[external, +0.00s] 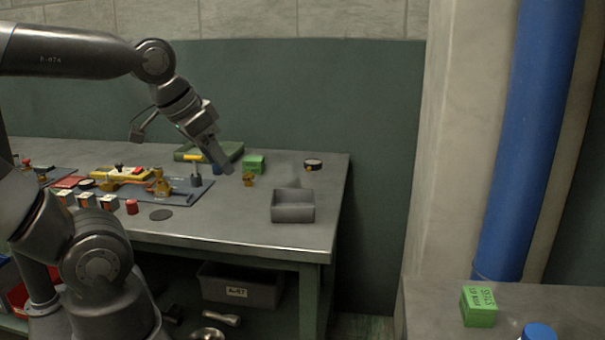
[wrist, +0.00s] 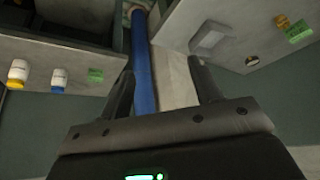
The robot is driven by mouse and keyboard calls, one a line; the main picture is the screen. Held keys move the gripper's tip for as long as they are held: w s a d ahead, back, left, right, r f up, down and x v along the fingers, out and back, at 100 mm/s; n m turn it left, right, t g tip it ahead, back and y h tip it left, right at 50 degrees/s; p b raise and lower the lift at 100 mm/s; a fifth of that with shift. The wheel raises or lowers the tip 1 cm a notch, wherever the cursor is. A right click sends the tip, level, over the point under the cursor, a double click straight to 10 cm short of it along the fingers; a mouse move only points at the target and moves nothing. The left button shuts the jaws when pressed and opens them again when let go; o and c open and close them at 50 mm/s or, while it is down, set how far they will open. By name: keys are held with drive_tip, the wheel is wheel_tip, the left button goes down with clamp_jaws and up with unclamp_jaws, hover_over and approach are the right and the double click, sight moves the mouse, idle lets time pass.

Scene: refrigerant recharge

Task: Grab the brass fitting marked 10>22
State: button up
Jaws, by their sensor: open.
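A small brass fitting (external: 248,179) stands on the workbench in front of a green box (external: 253,163). It also shows at the upper right of the wrist view (wrist: 282,22), beside the green box. No 10>22 marking is readable on it. Another brass-coloured piece (external: 160,187) lies on the blue mat further left, and a tiny one (external: 308,168) is by a dark round disc. My gripper (external: 229,169) hangs over the bench, just left of the fitting in the external view. In the wrist view my gripper (wrist: 163,67) is open with nothing between its fingers.
An open grey bin (external: 293,213) stands near the bench's right front corner. The dark disc (external: 313,162) lies behind it. A red cap (external: 131,207) and several small boxes are at the left. A blue pipe (external: 530,140) stands beyond a gap, above a second bench.

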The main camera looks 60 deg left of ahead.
drive_tip(key=w+a+r+n+g, duration=0.2)
drive_tip(key=w+a+r, duration=0.1)
drive_tip(key=w+a, duration=0.55)
drive_tip(key=n+g, duration=0.4)
drive_tip(key=n, duration=0.2)
hover_over(249, 173)
wheel_tip(249, 173, down, 14)
drive_tip(key=f, duration=0.5)
drive_tip(key=shift+w+a, duration=0.2)
drive_tip(key=shift+a, duration=0.2)
drive_tip(key=shift+s+d+f, duration=0.1)
drive_tip(key=shift+f, duration=1.35)
drive_tip(key=shift+s+d+f, duration=0.1)
drive_tip(key=shift+f, duration=1.35)
